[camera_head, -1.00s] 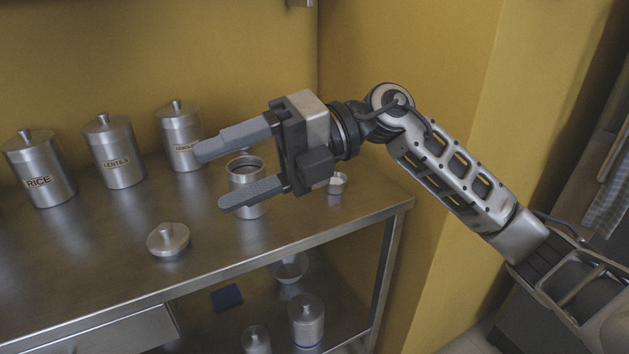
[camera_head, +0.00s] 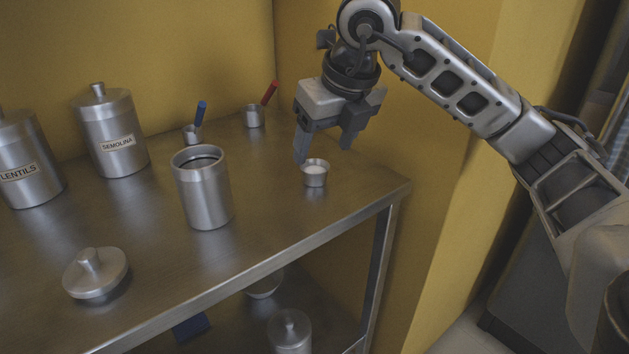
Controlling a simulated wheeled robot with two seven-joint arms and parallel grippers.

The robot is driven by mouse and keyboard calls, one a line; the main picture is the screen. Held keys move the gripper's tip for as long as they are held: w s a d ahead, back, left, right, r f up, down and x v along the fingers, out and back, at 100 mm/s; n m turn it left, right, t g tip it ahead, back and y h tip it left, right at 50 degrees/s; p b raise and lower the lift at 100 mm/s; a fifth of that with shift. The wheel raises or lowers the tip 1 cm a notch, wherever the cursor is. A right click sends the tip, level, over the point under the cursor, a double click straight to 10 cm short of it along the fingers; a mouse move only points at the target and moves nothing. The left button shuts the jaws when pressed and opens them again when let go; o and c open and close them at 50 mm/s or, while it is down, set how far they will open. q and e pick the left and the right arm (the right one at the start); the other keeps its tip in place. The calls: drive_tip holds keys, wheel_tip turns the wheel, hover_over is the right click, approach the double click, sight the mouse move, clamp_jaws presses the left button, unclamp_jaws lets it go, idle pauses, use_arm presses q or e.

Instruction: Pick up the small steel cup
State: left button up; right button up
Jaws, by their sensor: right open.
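A small steel cup (camera_head: 315,180) with something white inside stands upright near the right end of the steel counter. My right gripper (camera_head: 324,150) points down just above and behind it. Its fingers are apart with nothing between them. The left fingertip is close to the cup's rim in the picture; I cannot tell whether it touches. Two other small steel cups stand farther back, one with a blue handle (camera_head: 193,132) and one with a red handle (camera_head: 254,116). My left gripper is not in view.
An open steel canister (camera_head: 204,195) stands left of the cup, and its lid (camera_head: 96,276) lies at the front left. The semolina canister (camera_head: 110,130) and lentils canister (camera_head: 25,165) stand at the left. The counter's right edge is close to the cup.

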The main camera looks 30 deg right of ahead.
sight(317, 163)
drive_tip(key=x, duration=0.2)
drive_tip(key=b+x, duration=0.1)
drive_tip(key=x, duration=0.1)
drive_tip(key=w+x, duration=0.1)
drive_tip(key=x, duration=0.1)
drive_tip(key=shift+w+d+f, duration=0.1)
drive_tip(key=shift+w+d, duration=0.05)
drive_tip(key=shift+d, duration=0.25)
drive_tip(key=c, duration=1.1)
